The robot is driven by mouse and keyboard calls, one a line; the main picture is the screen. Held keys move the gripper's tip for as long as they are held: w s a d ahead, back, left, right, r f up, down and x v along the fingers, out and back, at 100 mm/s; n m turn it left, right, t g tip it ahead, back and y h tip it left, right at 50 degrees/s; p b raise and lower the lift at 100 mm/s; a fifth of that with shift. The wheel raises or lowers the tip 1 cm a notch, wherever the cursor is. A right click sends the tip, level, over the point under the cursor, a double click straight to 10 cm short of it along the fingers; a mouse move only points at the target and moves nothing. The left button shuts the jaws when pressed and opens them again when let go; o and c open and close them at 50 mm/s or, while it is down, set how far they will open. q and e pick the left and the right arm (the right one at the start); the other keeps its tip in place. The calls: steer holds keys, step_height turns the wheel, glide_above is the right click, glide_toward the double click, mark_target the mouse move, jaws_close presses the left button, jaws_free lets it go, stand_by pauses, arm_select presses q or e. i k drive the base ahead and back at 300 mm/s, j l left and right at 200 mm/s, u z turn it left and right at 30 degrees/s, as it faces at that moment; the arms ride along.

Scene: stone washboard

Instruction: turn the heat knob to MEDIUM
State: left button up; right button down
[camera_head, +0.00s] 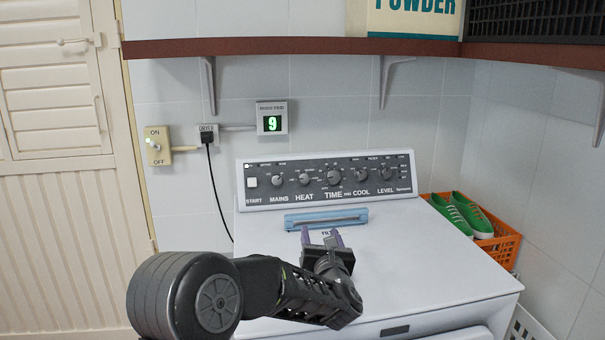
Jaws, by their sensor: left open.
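The heat knob (304,180) is a small round dial on the dark control panel (400,193) at the back of the white dryer. It stands above the HEAT label, between the MAINS knob (278,181) and the larger TIME knob (334,177). Its exact pointer setting is too small to read. My left gripper (322,234) is open and empty over the dryer top, in front of the panel and below the heat knob, apart from it. Its purple fingertips point toward the panel, close to a light-blue filter piece. My right gripper is not in view.
The light-blue filter piece (326,218) lies on the dryer top (430,255) just before the panel. A brown shelf (300,46) runs above. An orange crate (500,243) with green shoes (470,214) stands at right. The dryer top's right side is clear.

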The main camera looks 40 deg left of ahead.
mark_target(304, 179)
steer(key=i+j, duration=0.3)
steer(key=j, duration=0.2)
steer(key=i+j, duration=0.3)
steer(key=j, duration=0.15)
